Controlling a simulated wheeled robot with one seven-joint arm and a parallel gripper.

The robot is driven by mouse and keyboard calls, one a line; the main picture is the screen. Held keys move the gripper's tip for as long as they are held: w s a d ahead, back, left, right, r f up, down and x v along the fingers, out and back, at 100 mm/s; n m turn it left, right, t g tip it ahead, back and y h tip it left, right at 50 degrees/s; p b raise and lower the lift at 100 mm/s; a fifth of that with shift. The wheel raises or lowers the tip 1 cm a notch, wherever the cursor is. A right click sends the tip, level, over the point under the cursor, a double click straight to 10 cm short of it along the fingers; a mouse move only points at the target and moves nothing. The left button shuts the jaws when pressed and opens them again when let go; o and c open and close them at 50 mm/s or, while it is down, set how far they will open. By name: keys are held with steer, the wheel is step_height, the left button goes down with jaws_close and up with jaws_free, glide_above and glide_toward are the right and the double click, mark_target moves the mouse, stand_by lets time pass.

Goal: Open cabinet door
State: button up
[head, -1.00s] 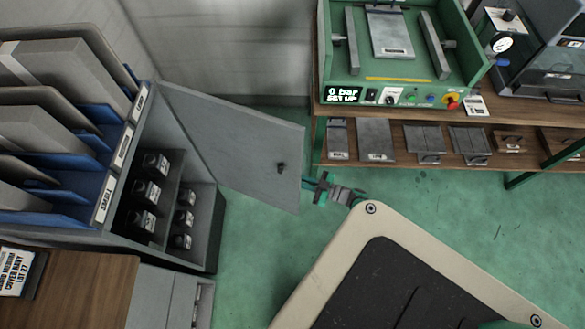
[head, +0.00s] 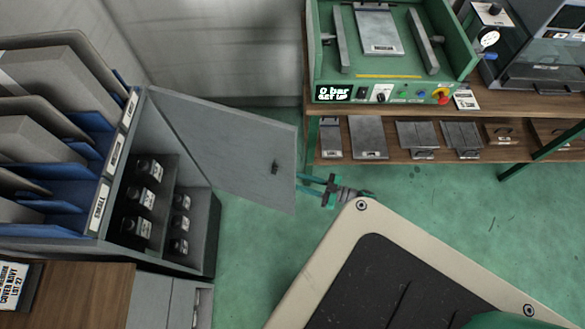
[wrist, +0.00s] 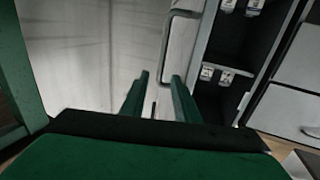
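The grey cabinet door (head: 225,145) stands wide open, swung out to the right of the cabinet (head: 212,225). A small dark latch (head: 275,168) is on its visible face. My gripper (head: 299,184) is at the door's free edge, fingers pointing left; their tips are at or behind the edge. In the wrist view, my two green fingers (wrist: 158,80) are apart with nothing clearly held. A bent grey bar, seemingly the door handle (wrist: 167,50), shows just beyond the fingertips, beside the narrow grey door (wrist: 207,40). I cannot tell whether a finger touches it.
Small dark labelled containers (head: 148,170) stand on the cabinet shelves. A blue rack (head: 85,205) with grey panels is above the cabinet. A wooden bench (head: 310,130) with a green press (head: 345,95) stands behind on the right. Green floor (head: 255,250) is free below the door.

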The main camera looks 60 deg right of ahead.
steer(key=v, duration=0.6)
steer(key=shift+s+d, duration=0.1)
steer(key=shift+c, duration=0.3)
